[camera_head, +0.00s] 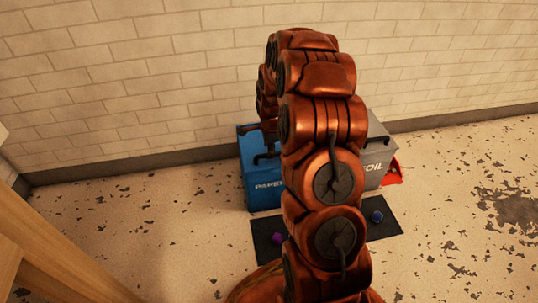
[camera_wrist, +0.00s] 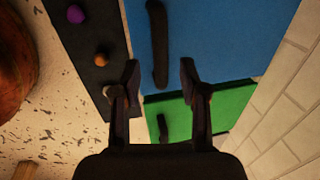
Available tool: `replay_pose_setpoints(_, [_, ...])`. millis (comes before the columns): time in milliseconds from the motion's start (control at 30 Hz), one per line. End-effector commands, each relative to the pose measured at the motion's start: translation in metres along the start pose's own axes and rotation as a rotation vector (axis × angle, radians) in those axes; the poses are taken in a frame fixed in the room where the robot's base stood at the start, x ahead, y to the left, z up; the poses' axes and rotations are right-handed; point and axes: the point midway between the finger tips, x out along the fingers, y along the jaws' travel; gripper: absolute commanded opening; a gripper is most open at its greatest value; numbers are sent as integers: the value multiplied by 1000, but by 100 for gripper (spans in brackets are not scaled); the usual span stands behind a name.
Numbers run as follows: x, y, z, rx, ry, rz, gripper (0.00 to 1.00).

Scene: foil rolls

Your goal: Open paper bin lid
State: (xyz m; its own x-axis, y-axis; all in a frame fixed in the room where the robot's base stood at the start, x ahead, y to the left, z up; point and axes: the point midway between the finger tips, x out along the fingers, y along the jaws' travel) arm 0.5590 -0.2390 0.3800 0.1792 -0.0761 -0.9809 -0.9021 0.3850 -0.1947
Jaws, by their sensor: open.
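The blue bin (camera_head: 258,185) stands against the wall in the head view, partly hidden by my arm. Its white lettering is hard to read; I take it for the paper bin. In the wrist view its blue lid (camera_wrist: 215,45) looks flat and shut, with a long black handle (camera_wrist: 157,45). My gripper (camera_wrist: 160,78) is open and empty over the bins, its fingertips at either side of the handle's near end in the picture. I cannot tell the height between them, and no contact shows.
A green bin (camera_wrist: 228,108) with a black handle (camera_wrist: 163,127) adjoins the blue one. A grey bin (camera_head: 377,155) marked FOIL and a red thing (camera_head: 393,174) stand to the right. A dark mat (camera_head: 265,228) holds small purple (camera_head: 278,239) and blue (camera_head: 376,216) pieces. Floor at right is clear.

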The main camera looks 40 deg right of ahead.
Motion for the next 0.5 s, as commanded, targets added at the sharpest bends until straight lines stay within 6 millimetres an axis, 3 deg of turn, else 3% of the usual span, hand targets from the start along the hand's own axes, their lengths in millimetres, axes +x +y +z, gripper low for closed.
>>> replay_pose_setpoints(33, [11, 1, 0, 0, 0, 2, 43])
replay_pose_setpoints(200, [28, 1, 0, 0, 0, 1, 43])
replay_pose_setpoints(500, [30, 0, 0, 0, 0, 0, 43])
